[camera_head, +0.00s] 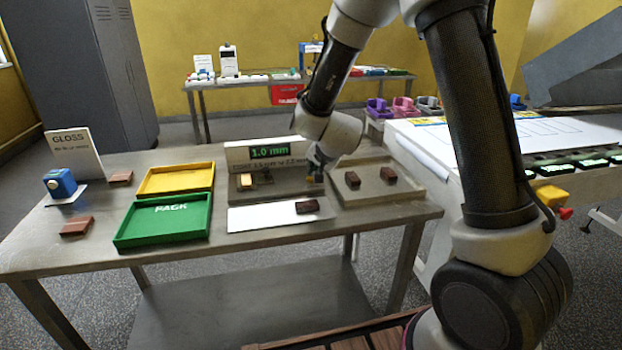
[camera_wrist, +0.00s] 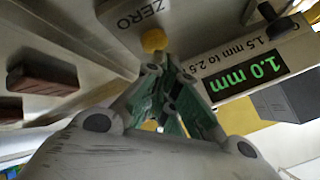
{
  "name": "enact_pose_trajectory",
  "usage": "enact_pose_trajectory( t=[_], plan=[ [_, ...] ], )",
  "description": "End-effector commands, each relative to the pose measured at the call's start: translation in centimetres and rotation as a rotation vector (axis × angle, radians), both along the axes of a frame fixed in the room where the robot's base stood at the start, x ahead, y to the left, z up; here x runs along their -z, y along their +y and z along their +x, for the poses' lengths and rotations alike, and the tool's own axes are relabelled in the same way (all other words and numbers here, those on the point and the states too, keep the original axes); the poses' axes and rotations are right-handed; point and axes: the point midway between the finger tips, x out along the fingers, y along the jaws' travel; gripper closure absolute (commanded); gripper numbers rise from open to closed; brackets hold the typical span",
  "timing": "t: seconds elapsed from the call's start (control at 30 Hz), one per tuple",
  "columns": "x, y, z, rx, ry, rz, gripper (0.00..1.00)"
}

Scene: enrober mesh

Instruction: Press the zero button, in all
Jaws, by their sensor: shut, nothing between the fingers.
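The zero button is a round yellow button (camera_wrist: 154,40) beside the printed word ZERO in the wrist view. My gripper (camera_wrist: 153,62) is shut and empty, with its fingertips close to the button; I cannot tell whether they touch it. In the head view my gripper (camera_head: 317,163) points down at the right end of the gauge, and the button is mostly hidden there. The gauge's green display (camera_head: 270,152) reads 1.0 mm, and the display also shows in the wrist view (camera_wrist: 247,78). The printed range near it begins 1.5 mm to 2.5.
A grey tray (camera_head: 410,193) with two brown blocks lies right of the gauge. A yellow tray (camera_head: 150,190), a green PACK tray (camera_head: 128,242), a blue device (camera_head: 60,183) and a GLOSS card (camera_head: 75,155) stand left.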

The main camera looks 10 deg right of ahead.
Motion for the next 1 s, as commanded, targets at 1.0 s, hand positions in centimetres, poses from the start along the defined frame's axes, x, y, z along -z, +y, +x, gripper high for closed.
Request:
enact_pose_trajectory(
  t=[1.0],
  plan=[
    [0.9,-0.01,-0.04,0.0,0.002,-0.001,1.0]
  ],
)
